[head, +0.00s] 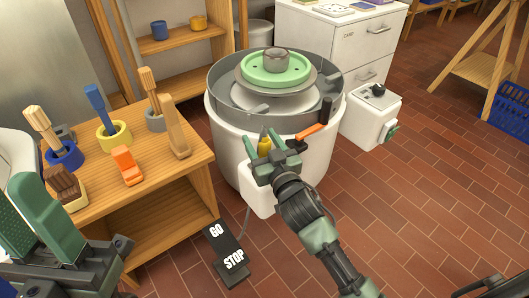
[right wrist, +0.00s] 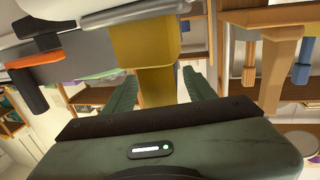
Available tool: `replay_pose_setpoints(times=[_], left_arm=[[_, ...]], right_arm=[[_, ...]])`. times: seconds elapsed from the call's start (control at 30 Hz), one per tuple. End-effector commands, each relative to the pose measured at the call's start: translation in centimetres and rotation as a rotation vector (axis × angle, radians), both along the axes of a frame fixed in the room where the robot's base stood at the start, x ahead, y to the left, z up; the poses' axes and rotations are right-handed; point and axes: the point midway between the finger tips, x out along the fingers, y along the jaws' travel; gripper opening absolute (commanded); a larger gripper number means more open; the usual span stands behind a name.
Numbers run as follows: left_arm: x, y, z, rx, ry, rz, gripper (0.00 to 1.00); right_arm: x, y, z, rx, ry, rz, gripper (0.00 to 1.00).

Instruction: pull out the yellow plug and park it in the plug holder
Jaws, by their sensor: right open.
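The yellow plug (head: 264,146) sits at the front side of the grey splash pan of the wheel, low on its rim. In the right wrist view the yellow plug (right wrist: 147,45) is close ahead, its narrower part reaching between my fingers. My right gripper (head: 277,152) is at the plug with its jaws open; in the wrist view (right wrist: 160,86) a finger stands on each side with gaps. My left gripper (head: 38,212) is at the lower left, its fingers apart and empty. I cannot make out which thing is the plug holder.
The wheel's grey pan (head: 222,105) surrounds a green disc (head: 262,72). An orange-handled lever (head: 310,131) is close right of my right gripper. A wooden table (head: 190,178) with brushes in cups stands left. A GO/STOP pedal (head: 225,245) and white box (head: 370,118) stand on the floor.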

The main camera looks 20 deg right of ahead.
Motion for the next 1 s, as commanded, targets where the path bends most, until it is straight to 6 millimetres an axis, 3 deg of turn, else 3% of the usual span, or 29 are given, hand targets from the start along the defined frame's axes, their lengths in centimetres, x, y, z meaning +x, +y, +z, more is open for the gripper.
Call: replay_pose_setpoints(times=[0.27, 0.5, 0.8, 1.0], left_arm=[[0.0, 0.0, 0.2, 0.001, -0.007, 0.0, 0.36], [0.0, 0.0, 0.2, 0.001, -0.008, -0.001, 0.36], [0.0, 0.0, 0.3, 0.001, -0.008, -0.001, 0.36], [-0.2, 0.0, 0.9, -0.003, -0.002, -0.001, 0.36]], right_arm=[[0.4, 0.0, 0.0, -0.001, 0.0, 0.0, 0.55], [0.4, 0.0, 0.0, -0.001, 0.0, 0.0, 0.0], [0.4, 0.0, 0.2, -0.001, 0.0, 0.0, 0.0], [0.5, 0.0, 1.9, -0.002, -0.002, 0.0, 0.0]])
